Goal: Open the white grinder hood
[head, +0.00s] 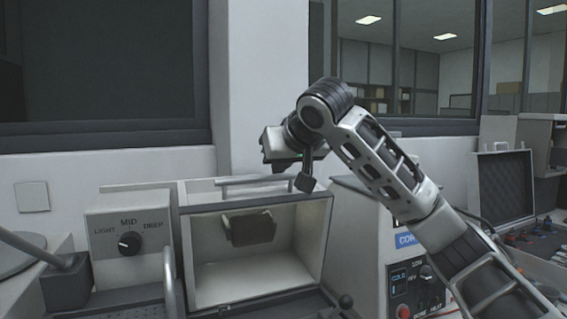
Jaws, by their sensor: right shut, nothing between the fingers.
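The white grinder hood (188,250) appears as a box-shaped housing in the lower middle of the head view. Its front is open and shows a pale interior with a dark block (249,229) inside. A pale bar handle (250,181) runs along its top edge. My right gripper (305,183) is above the top right of the housing, close to the right end of the bar. Its fingers are shut and empty; whether they touch the bar or the housing I cannot tell. My left gripper is not in view.
A control box with a LIGHT, MID, DEEP dial (130,243) stands left of the housing. A panel with a red button (404,311) is on the right, partly behind my right arm. An open case with a foam-lined lid (505,186) stands far right. A wall rises behind.

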